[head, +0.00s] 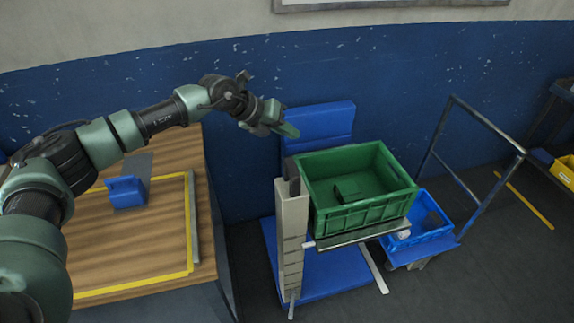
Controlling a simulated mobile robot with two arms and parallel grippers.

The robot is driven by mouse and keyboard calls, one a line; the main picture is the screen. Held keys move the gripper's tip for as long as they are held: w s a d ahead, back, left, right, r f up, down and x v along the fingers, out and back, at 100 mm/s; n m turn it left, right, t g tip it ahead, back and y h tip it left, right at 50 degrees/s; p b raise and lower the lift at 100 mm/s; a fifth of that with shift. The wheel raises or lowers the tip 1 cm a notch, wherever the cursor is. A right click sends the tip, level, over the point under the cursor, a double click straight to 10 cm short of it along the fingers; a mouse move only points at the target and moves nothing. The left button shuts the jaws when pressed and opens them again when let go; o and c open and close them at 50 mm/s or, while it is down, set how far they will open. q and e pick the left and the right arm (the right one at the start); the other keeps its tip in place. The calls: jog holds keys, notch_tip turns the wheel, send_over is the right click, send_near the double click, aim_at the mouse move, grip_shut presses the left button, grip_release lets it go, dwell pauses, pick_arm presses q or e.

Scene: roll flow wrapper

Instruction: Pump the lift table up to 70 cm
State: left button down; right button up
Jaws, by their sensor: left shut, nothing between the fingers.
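The lift table shows right of centre in the head view, with a blue base (335,275), a pale segmented upright (291,240) at its left front and a grey platform edge (362,234). A green crate (362,214) stands on the platform, with a small dark green item (348,190) inside. A light grey bar (373,270) slopes down below the platform; I cannot tell whether it is a pedal. My left gripper (290,131) is shut and empty, beside the blue upright panel (322,128) behind the crate. My right gripper is out of view.
A wooden workbench (160,225) with a yellow-edged frame and a blue block (127,192) stands at left. A trolley with a metal handle (482,190) and blue crate (425,232) stands close to the lift table's right. Dark floor is free at front right.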

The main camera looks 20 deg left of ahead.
pick_arm(q)
jog(key=shift+a, duration=0.1)
dwell(0.3)
jog(key=b, duration=0.5)
send_over(289, 167)
notch_tip(289, 167, down, 8)
jog(key=shift+s+r, duration=0.15)
jog(key=shift+r, duration=0.1)
jog(key=shift+f+b, duration=0.4)
jog(key=shift+f, duration=0.25)
dwell(1.1)
jog(key=shift+f, duration=0.35)
